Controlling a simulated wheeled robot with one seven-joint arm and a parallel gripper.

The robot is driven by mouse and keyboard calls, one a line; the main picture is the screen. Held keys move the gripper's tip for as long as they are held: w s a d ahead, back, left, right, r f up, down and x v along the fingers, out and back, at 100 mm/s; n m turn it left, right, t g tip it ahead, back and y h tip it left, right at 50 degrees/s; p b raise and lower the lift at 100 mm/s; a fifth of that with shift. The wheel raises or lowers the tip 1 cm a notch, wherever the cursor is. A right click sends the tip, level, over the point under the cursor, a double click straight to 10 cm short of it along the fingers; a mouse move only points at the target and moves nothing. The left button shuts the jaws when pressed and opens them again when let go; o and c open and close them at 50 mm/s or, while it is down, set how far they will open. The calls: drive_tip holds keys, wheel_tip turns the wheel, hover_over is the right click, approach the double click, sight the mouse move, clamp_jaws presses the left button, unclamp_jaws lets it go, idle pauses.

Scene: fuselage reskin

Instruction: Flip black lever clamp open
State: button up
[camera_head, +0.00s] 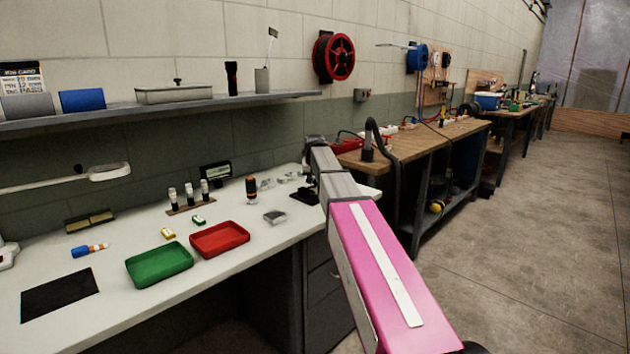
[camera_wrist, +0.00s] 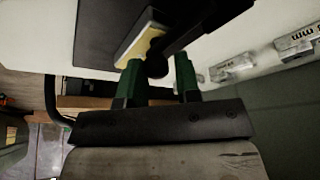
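The black lever clamp (camera_wrist: 196,22) shows in the wrist view as a dark bar with a round knob (camera_wrist: 157,64), beside a pale yellow block on a dark plate. My gripper (camera_wrist: 158,76) has two green fingers set apart, with the knob between or just beyond their tips. I see gaps on both sides of the knob, so the fingers do not appear closed on it. In the head view the clamp's black base (camera_head: 303,195) sits near the right end of the white bench, and my arm hides part of that area and most of the gripper.
The white bench (camera_head: 120,220) carries a green tray (camera_head: 160,265), a red tray (camera_head: 220,239), an orange-black bottle (camera_head: 251,189) and small metal blocks (camera_head: 275,217). In the wrist view, labelled metal blocks (camera_wrist: 235,67) lie right of the fingers. A shelf (camera_head: 150,108) runs along the wall.

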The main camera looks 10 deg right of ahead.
drive_tip(key=shift+s+d+f, duration=0.1)
drive_tip(key=shift+s+d, duration=0.05)
clamp_jaws()
drive_tip(key=shift+s, duration=0.15)
drive_tip(key=shift+s+h, duration=0.1)
drive_tip(key=shift+h, duration=0.3)
drive_tip(key=shift+s+a+r+n+t+h, duration=0.15)
drive_tip(key=shift+s+a+r+t+h, duration=0.1)
drive_tip(key=shift+a+r+t+h, duration=0.25)
drive_tip(key=shift+s+a+r+n+t+h, duration=0.15)
drive_tip(key=shift+s+a+r+t+h, duration=0.15)
drive_tip(key=shift+t+h, duration=0.35)
drive_tip(key=shift+s+a+r+t+h, duration=0.15)
drive_tip(key=shift+a+r+t+h, duration=0.1)
drive_tip(key=shift+t+h, duration=0.25)
drive_tip(key=shift+s+a+r+t+h, duration=0.15)
drive_tip(key=shift+r+t+h, duration=0.1)
drive_tip(key=shift+h, duration=0.3)
drive_tip(key=a+t+h, duration=0.1)
drive_tip(key=s+a+n+t+h, duration=0.1)
drive_tip(key=t+h, duration=0.1)
drive_tip(key=shift+s+r, duration=0.2)
drive_tip(key=shift+r, duration=0.2)
drive_tip(key=shift+s+a+n+t+h, duration=0.25)
drive_tip(key=shift+a+t+h, duration=0.15)
drive_tip(key=shift+t+h, duration=0.2)
drive_tip(key=shift+s+a+n+t+h, duration=0.25)
drive_tip(key=shift+a+t+h, duration=0.15)
drive_tip(key=shift+t+h, duration=0.2)
